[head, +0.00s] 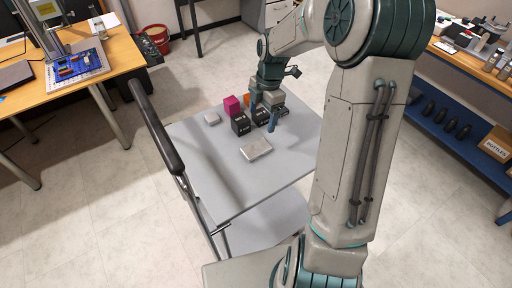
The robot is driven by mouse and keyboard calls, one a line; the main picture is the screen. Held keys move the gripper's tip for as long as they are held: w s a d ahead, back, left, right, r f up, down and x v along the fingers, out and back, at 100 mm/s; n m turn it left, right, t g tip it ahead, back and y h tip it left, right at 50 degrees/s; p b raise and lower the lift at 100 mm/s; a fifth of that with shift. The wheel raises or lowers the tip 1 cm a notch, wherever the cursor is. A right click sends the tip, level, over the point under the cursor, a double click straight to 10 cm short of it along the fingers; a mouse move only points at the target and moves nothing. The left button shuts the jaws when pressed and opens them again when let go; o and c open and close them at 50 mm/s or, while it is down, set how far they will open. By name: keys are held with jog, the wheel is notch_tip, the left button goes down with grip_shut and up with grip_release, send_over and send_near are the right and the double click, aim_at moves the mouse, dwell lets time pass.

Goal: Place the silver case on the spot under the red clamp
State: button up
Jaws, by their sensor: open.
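A flat silver case (256,149) lies on the grey cart top (205,165), in front of my gripper. A smaller silver box (212,119) lies farther left on the same cart. My gripper (263,116) is open and points down over the dark boxes at the back of the cart. Its fingers are beside a black box, and I cannot tell whether they touch it. The laser marker stands on the wooden table at the left, with a blue fixture (76,66) on its base plate. Small red parts show there, but the red clamp and the spot under it are too small to make out.
Black boxes (240,124), a magenta cube (231,104) and an orange item stand near my gripper. The cart's dark handle (155,125) rises along its left side. Open floor separates the cart from the wooden table (122,55). A blue-shelved bench stands at the right.

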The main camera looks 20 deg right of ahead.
send_over(256, 147)
jog(key=d, duration=0.1)
notch_tip(256, 147, down, 7)
jog(key=shift+w+r, duration=0.1)
jog(key=shift+w, duration=0.05)
jog(key=shift+s+a+f+p, duration=0.2)
jog(key=shift+f+p, duration=0.25)
jog(key=shift+f, duration=0.9)
jog(key=shift+s+a+f+p, duration=0.15)
jog(key=shift+f+p, duration=0.3)
jog(key=shift+f, duration=0.9)
jog(key=shift+w, duration=0.1)
jog(key=c, duration=1.2)
jog(key=shift+o, duration=0.2)
jog(key=shift+r, duration=0.2)
